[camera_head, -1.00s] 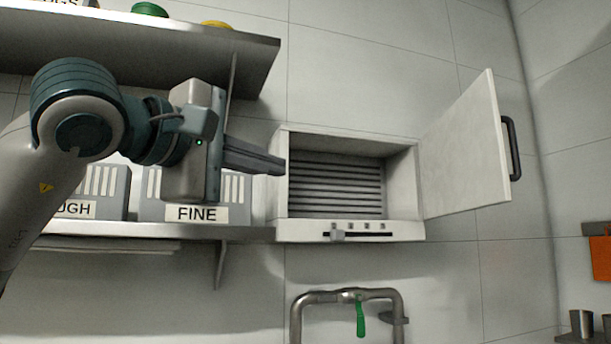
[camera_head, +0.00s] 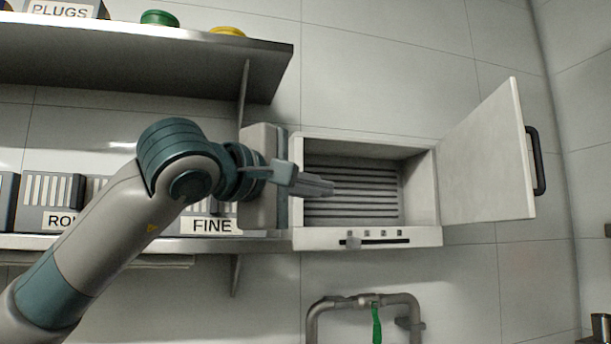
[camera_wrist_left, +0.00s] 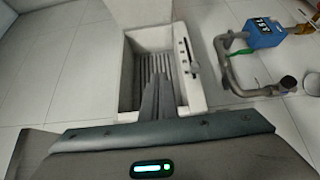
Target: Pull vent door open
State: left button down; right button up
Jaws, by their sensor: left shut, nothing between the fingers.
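The vent door (camera_head: 488,158) is a pale panel with a dark handle (camera_head: 537,160) on its outer face. It is swung wide open to the right of the vent box (camera_head: 424,190). Slats (camera_head: 365,190) show inside the box. My left gripper (camera_head: 328,187) is shut and empty, its fingers in front of the box opening near its left side. In the left wrist view the fingers (camera_wrist_left: 158,98) point toward the slats (camera_wrist_left: 154,65). No contact with the door shows. My right gripper is not in view.
A slider (camera_head: 354,242) sits on the box's lower front. A bent pipe (camera_head: 365,300) with a green lever (camera_head: 376,325) is below. Shelves (camera_head: 150,50) with labelled bins (camera_head: 212,226) are at the left. The wall right of the door is clear.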

pick_arm(q)
jog(key=shift+x, duration=1.05)
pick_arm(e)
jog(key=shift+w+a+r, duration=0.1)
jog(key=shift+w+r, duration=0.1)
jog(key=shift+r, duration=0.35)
pick_arm(q)
jog(key=shift+s, duration=0.15)
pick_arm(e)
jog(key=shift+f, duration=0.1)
